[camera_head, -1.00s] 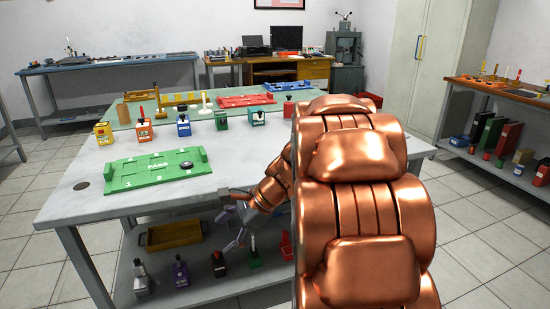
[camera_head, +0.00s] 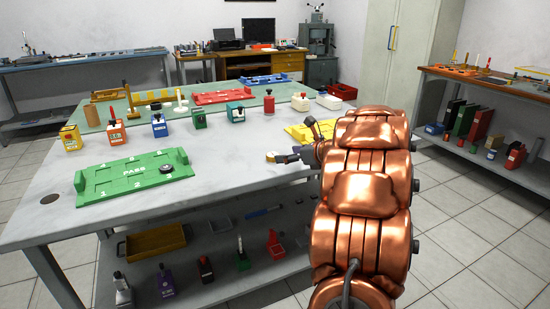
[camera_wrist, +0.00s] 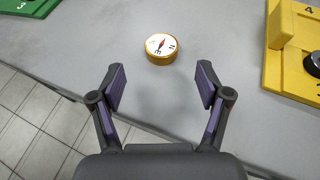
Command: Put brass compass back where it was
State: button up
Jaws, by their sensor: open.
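The brass compass (camera_wrist: 161,48) lies flat on the grey table top, its white dial with a red needle facing up. In the head view the compass (camera_head: 272,157) is near the table's front edge, just left of my gripper (camera_head: 308,143). In the wrist view my gripper (camera_wrist: 160,88) is open and empty, and the compass lies beyond and between its fingertips, not touching them. The fingers are partly blurred together in the head view.
A green PASS tray (camera_head: 119,195) with a dark round piece stands left on the table. A yellow tray (camera_head: 299,132) stands right of the compass; it also shows in the wrist view (camera_wrist: 285,75). Several coloured blocks line the table behind. Bare table surrounds the compass.

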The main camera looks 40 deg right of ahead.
aim_at(274, 155)
jog(key=shift+x, duration=0.8)
jog(key=shift+b+x, duration=0.65)
jog(key=shift+x, duration=1.75)
jog(key=shift+d+r, duration=0.1)
jog(key=shift+c, duration=0.3)
jog(key=c, duration=1.3)
